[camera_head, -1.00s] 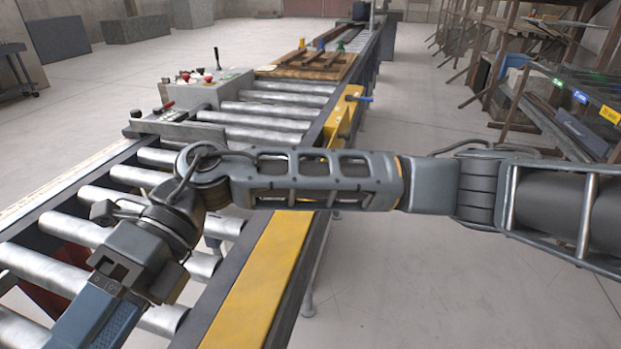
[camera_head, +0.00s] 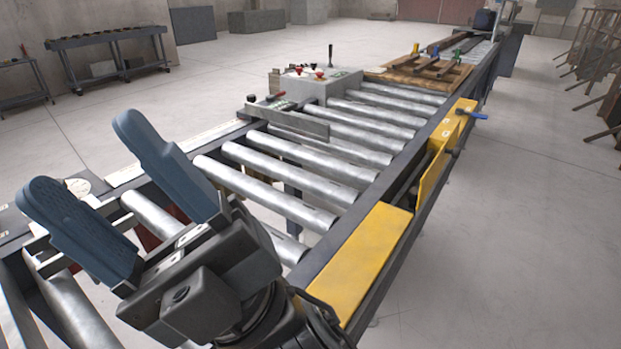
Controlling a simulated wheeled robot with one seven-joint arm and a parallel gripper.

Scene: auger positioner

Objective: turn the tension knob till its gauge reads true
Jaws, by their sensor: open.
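My gripper (camera_head: 82,154) is in the left foreground, open, with two blue-grey fingers spread wide and nothing between them that I can see being held. It is above the near left part of the roller conveyor. A small pale round disc (camera_head: 78,187) shows beyond the fingers at the conveyor's left side; I cannot tell whether it is the gauge. A grey control box (camera_head: 318,84) with red knobs and a black lever stands across the rollers, beyond the gripper. I cannot pick out the tension knob for certain, and no gauge reading is legible.
The roller conveyor (camera_head: 300,205) runs away to the upper right. A wooden pallet (camera_head: 420,72) sits farther along. Open floor lies on both sides; a bench (camera_head: 108,38) stands at back left.

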